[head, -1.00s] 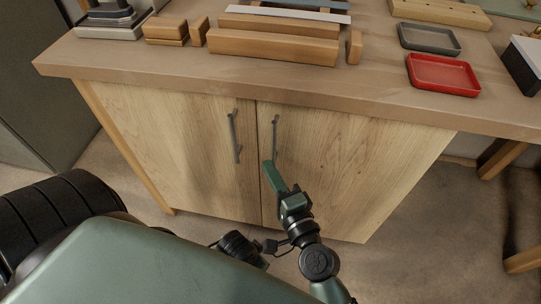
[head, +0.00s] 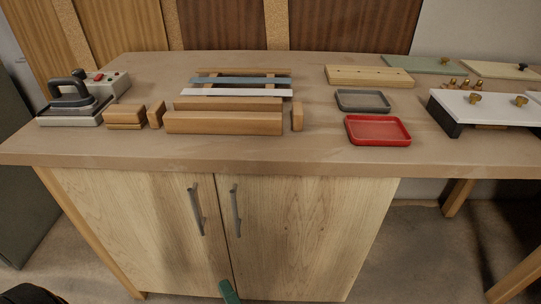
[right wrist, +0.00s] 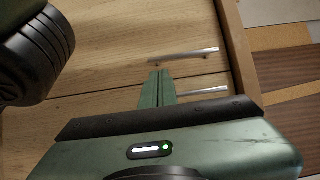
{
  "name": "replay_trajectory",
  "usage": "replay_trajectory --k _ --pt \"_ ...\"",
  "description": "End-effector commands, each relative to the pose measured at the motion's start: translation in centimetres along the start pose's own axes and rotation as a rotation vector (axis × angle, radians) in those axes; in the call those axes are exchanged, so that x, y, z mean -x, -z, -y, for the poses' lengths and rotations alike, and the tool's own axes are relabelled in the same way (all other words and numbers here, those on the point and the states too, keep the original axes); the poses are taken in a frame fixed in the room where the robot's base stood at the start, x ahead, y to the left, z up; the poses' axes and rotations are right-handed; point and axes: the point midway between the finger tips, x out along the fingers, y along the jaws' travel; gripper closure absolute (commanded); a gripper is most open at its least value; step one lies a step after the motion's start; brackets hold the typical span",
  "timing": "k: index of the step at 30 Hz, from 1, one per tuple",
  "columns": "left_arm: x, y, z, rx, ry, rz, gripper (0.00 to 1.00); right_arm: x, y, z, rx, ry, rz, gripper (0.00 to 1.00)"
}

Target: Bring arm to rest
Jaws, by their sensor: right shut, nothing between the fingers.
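My right gripper (head: 229,292) shows only as a green tip at the bottom edge of the head view, low in front of the wooden cabinet doors (head: 300,225). In the right wrist view its fingers (right wrist: 157,88) are together with nothing between them. They point toward the cabinet front and the two metal door handles. The left handle (head: 196,210) and right handle (head: 235,211) appear apart from the gripper in the head view; in the wrist view, one handle (right wrist: 205,91) is partly hidden behind the fingers. My left gripper is not in view.
The workbench (head: 300,158) above the doors holds an iron-like press (head: 75,100), wooden blocks (head: 224,123), a red tray (head: 377,131), a grey tray (head: 362,101) and a white-topped clamp unit (head: 490,106). The floor right of the cabinet is partly open, with table legs beyond.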

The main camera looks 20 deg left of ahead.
Motion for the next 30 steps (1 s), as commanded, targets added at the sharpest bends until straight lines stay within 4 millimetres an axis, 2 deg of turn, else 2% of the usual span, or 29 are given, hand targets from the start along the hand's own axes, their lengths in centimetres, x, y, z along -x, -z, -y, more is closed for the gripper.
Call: replay_trajectory --k 5,8,11,14,15,17,18,21,24,30 --pt "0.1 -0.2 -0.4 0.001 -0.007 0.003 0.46 0.1 0.3 -0.6 0.022 -0.015 0.001 1.00" --pt "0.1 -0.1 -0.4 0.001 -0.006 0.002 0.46 0.8 1.7 -3.2 0.118 -0.088 0.005 1.00" --pt "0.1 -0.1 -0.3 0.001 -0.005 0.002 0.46 2.6 4.4 -8.1 0.283 -0.234 0.025 1.00" --pt "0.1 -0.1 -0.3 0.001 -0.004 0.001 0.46 6.0 7.7 -14.0 0.451 -0.429 0.063 1.00" --pt "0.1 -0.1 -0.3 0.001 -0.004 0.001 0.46 7.7 8.9 -16.3 0.507 -0.511 0.084 1.00" --pt "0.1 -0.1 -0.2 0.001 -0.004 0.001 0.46 10.5 10.8 -19.5 0.578 -0.631 0.116 1.00" --pt "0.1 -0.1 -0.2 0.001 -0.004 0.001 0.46 12.6 12.0 -21.4 0.620 -0.712 0.140 1.00" --pt "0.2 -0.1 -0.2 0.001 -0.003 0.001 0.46 17.8 14.4 -25.4 0.692 -0.897 0.202 1.00" --pt "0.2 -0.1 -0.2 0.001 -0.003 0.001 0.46 22.6 16.2 -28.1 0.731 -1.047 0.259 1.00" --pt "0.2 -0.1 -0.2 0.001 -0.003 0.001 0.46 30.6 18.4 -31.3 0.759 -1.277 0.356 1.00"
